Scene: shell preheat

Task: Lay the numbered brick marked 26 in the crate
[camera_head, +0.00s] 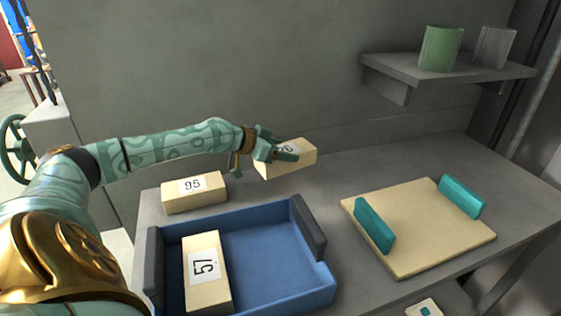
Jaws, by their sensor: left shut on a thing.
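The numbered brick marked 26 (303,155) is a pale block at the back of the grey table, its label partly hidden by my fingers. My left gripper (280,150) reaches in from the left and is shut on this brick. I cannot tell whether the brick touches the table. The crate (262,255) is a blue tray with dark grey end grips, in front of the gripper. A pale brick marked 57 (206,285) lies in the crate's left part. My right gripper is not in view.
A pale brick marked 95 (194,203) lies on the table (345,175) behind the crate. A beige board (420,235) with two teal handles lies to the right. A wall shelf (430,78) holds a green block (440,48) and a grey one (494,47). The crate's right part is free.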

